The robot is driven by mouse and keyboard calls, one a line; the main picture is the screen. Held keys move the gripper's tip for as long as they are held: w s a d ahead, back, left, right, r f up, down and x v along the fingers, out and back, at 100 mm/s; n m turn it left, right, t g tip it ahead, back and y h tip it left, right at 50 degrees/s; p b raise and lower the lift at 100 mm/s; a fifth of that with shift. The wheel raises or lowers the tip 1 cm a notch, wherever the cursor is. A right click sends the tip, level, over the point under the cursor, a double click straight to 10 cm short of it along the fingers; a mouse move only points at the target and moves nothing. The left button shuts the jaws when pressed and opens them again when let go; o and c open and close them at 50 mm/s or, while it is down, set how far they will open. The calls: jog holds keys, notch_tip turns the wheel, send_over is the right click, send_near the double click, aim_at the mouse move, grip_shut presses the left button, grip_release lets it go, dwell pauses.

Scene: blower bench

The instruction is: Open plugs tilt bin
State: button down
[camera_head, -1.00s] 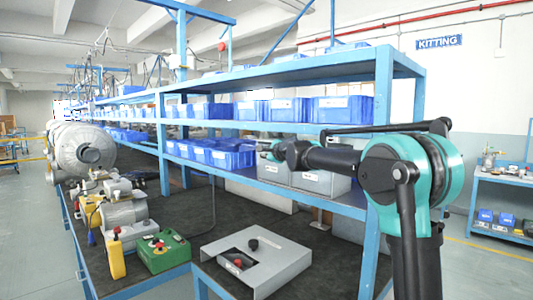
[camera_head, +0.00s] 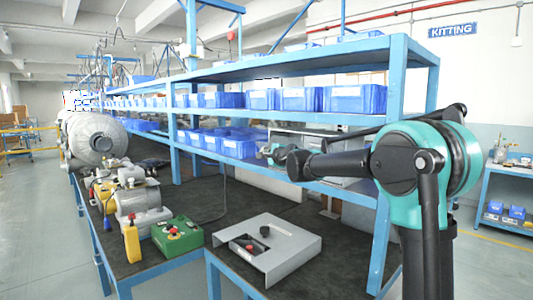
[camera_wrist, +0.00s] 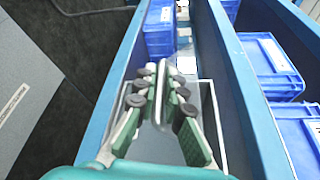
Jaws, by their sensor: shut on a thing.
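Grey bins (camera_head: 335,140) show behind my arm on the lower shelf, right of the blue bins; my arm hides much of them. My gripper (camera_head: 270,153) is at their left end. In the wrist view my gripper (camera_wrist: 160,90) has its green-and-black fingers closed on a thin grey edge between the pads. A pale grey open-topped bin (camera_wrist: 207,108) shows beside and below the fingers, and the edge appears to belong to it. I cannot read a plugs label, and the bin's tilt is unclear.
Blue bins (camera_head: 238,145) stand left of my gripper on the same shelf; more blue bins (camera_wrist: 270,65) show in the wrist view. A blue upper shelf (camera_head: 300,75) runs above my arm. A grey fixture (camera_head: 268,248) and a green control box (camera_head: 178,235) sit on the bench below.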

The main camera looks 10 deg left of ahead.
dwell(0.3)
jog(key=c, duration=1.9)
grip_release()
jog(key=shift+s, duration=0.1)
jog(key=v, duration=1.2)
jog(key=s+d+f+n+g+h, duration=0.25)
jog(key=s+d+f+n, duration=0.4)
jog(key=f, duration=0.65)
jog(key=s+d+f+n+g+h, duration=0.1)
jog(key=s+d+f+n+g, duration=0.25)
jog(key=s+d+f, duration=0.8)
jog(key=s+d+f+n+g+h, duration=0.1)
jog(key=s+d+f, duration=0.3)
jog(key=s+f, duration=0.2)
jog(key=s+d+f+n+g+h, duration=0.1)
jog(key=s+d+f+n+h, duration=0.1)
jog(key=s+d+f, duration=0.2)
jog(key=s+d+f+n+g+h, duration=0.2)
jog(key=s+d+f, duration=0.2)
jog(key=s+f, duration=0.4)
jog(key=shift+s, duration=0.35)
